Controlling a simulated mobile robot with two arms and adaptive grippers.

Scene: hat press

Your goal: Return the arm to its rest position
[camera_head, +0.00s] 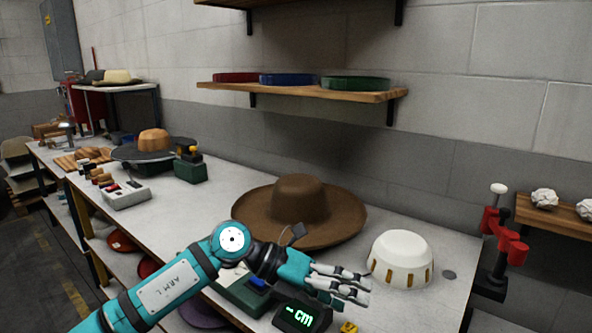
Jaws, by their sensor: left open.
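My left arm comes in from the lower left, with its teal links reaching over the front of the workbench (215,185). My left gripper (368,288) is open and empty, with its fingers pointing right. It is in front of a wide-brimmed brown hat (300,203) and left of and nearer than a white dome (402,257) with slots. My gripper and forearm hide part of the bench's front edge and part of a green device under them. My right gripper is not in view.
A red clamp-like stand (503,245) is at the right. A wall shelf (300,90) holds coloured bands. A control box (126,196) stands farther left.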

